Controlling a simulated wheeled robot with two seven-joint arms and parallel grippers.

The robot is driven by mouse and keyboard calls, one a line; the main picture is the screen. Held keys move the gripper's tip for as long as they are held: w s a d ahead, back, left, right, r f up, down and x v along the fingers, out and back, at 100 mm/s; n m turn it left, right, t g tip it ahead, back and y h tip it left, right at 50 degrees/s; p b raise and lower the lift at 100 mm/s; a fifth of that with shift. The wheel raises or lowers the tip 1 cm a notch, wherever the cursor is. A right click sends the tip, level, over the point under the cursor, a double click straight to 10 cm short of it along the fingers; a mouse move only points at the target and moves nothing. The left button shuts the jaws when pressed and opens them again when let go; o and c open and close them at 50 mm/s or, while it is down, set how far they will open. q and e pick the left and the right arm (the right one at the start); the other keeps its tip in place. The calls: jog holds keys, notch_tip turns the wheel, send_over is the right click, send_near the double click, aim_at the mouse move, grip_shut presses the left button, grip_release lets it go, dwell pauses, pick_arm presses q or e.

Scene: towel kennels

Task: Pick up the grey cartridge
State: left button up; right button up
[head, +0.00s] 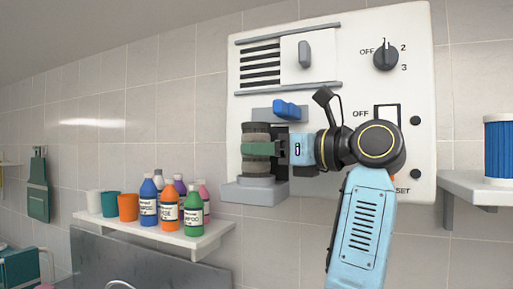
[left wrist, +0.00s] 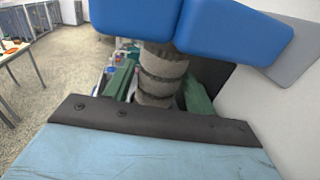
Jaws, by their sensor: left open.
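The grey cartridge (head: 256,131) is a ribbed, banded upright cylinder seated on a grey ledge (head: 254,193) of the white wall panel (head: 350,60). My left gripper (head: 258,149) is level with it, with a green finger crossing its front in the head view. In the left wrist view the cartridge (left wrist: 162,70) stands between the two green fingers of my gripper (left wrist: 160,88), which are open on either side of it. A blue latch (head: 290,109) sits just above; in the left wrist view its blue parts (left wrist: 232,32) hide the cartridge's top. My right gripper is out of view.
The panel has a rotary dial (head: 386,56), a switch and a slatted vent (head: 260,66). A shelf (head: 150,235) at lower left holds several bottles and cups. A blue ribbed cartridge (head: 499,148) stands on the right shelf (head: 470,186).

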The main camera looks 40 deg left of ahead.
pick_arm(q)
jog(key=a, duration=0.3)
jog(key=shift+s, duration=0.15)
jog(key=shift+d, duration=0.1)
jog(key=c, duration=0.7)
jog(key=shift+r, duration=0.15)
